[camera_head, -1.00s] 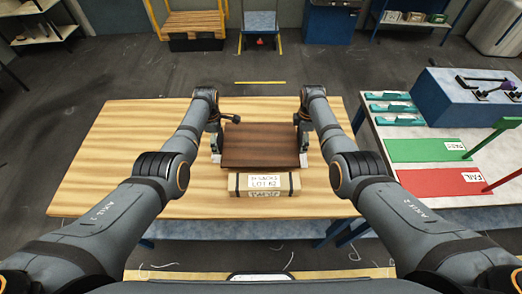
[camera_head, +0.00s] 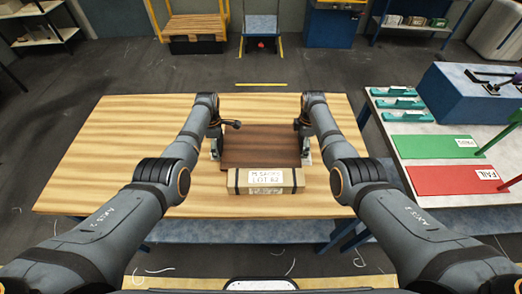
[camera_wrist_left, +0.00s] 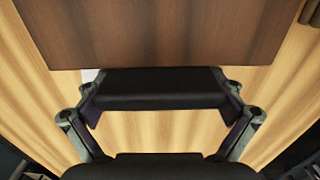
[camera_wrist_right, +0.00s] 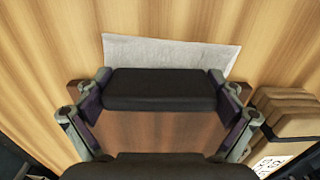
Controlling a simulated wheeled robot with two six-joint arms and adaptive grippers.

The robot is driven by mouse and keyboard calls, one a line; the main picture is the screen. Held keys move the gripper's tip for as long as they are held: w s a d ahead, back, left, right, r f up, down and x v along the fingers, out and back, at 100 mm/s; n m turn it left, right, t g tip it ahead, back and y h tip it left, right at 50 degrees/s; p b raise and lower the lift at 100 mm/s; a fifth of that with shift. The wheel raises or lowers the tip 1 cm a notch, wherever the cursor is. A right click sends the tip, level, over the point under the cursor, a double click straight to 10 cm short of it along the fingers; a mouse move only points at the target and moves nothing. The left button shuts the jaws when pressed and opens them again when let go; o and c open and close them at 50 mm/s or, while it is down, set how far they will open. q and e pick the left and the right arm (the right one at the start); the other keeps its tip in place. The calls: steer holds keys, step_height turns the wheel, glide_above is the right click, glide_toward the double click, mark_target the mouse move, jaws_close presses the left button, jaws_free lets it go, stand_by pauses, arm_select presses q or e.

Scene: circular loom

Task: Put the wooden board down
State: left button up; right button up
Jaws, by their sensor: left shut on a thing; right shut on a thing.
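The dark brown wooden board (camera_head: 262,148) is held flat-looking between my two grippers, behind a strapped box. My left gripper (camera_head: 216,152) is shut on its left side and my right gripper (camera_head: 305,152) on its right side. The board also shows in the left wrist view (camera_wrist_left: 160,30), and partly beneath the gripper in the right wrist view (camera_wrist_right: 150,130). The fingertips and the board's underside are hidden, so I cannot tell whether the board touches the table.
The strapped box (camera_head: 262,180), labelled LOT 62, lies just in front of the board. The wooden table (camera_head: 110,150) is clear on the left. A bench at the right carries a green panel (camera_head: 435,148) and a red panel (camera_head: 455,180). A pale strip (camera_wrist_right: 170,50) lies beside my right gripper.

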arm_select(q)
steer(key=shift+s+f, duration=0.1)
steer(key=shift+f, duration=0.5)
arm_select(e)
steer(key=shift+s+f, duration=0.2)
steer(key=shift+f, duration=0.55)
steer(key=shift+s, duration=0.1)
arm_select(q)
steer(key=o, duration=1.4)
steer(key=shift+f, duration=0.1)
arm_select(e)
steer(key=o, duration=1.4)
steer(key=shift+f, duration=0.1)
steer(key=shift+w+d, duration=0.1)
steer(key=shift+w, duration=0.1)
arm_select(q)
steer(key=shift+r, duration=0.3)
steer(key=r, duration=1.1)
steer(key=shift+w+r, duration=0.2)
steer(key=shift+r, duration=0.15)
arm_select(e)
steer(key=shift+w+r, duration=0.2)
step_height(320, 180, up, 12)
